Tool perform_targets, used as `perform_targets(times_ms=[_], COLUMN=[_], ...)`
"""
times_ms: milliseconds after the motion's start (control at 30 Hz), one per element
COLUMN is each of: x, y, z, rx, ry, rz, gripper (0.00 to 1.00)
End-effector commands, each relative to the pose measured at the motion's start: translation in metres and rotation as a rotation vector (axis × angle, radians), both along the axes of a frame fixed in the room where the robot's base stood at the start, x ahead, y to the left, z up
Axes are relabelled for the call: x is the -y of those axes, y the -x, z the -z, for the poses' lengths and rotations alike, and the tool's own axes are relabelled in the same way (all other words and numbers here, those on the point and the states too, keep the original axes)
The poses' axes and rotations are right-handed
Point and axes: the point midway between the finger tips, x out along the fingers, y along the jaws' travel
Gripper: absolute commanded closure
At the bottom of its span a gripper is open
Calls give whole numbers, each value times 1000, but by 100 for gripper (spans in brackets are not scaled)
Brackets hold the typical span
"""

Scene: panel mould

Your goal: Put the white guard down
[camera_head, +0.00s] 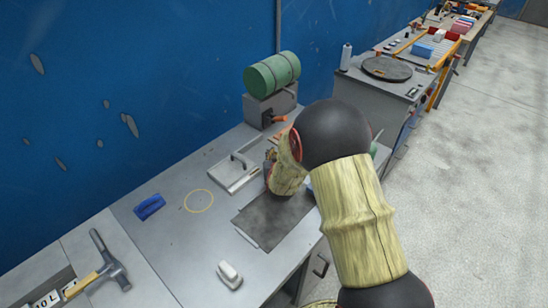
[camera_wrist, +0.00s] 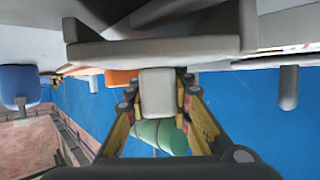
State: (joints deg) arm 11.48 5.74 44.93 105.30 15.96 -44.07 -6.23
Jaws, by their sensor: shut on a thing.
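In the wrist view my gripper (camera_wrist: 157,88) is shut on the pale grip of the white guard (camera_wrist: 160,50). The guard's broad pale grey-white body spreads across the top of the picture beyond the fingers. In the head view my arm hides my gripper and most or all of the guard. My wrist is over the dark mat on the bench. I cannot tell whether the guard touches any surface.
The grey bench (camera_head: 165,225) carries a yellow ring mark (camera_head: 199,201), a blue-handled tool (camera_head: 149,207), a pale framed plate (camera_head: 233,172), a dark mat (camera_head: 272,222), a white block (camera_head: 229,274) and a hammer (camera_head: 108,262).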

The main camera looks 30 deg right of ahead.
Motion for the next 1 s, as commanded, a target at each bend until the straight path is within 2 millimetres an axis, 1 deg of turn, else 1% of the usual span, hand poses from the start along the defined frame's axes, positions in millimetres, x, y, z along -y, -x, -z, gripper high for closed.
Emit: perform_targets(times_ms=[200,333,367,400,733,1000], x=[0,0,0,0,0,0], y=[-1,-1,0,0,0,0], z=[-2,2,1,1,1,1], rx=[2,2,2,1,2,2], ry=[1,0,1,0,0,0], rz=[0,0,0,0,0,0], gripper=[100,100,82,80,61,60])
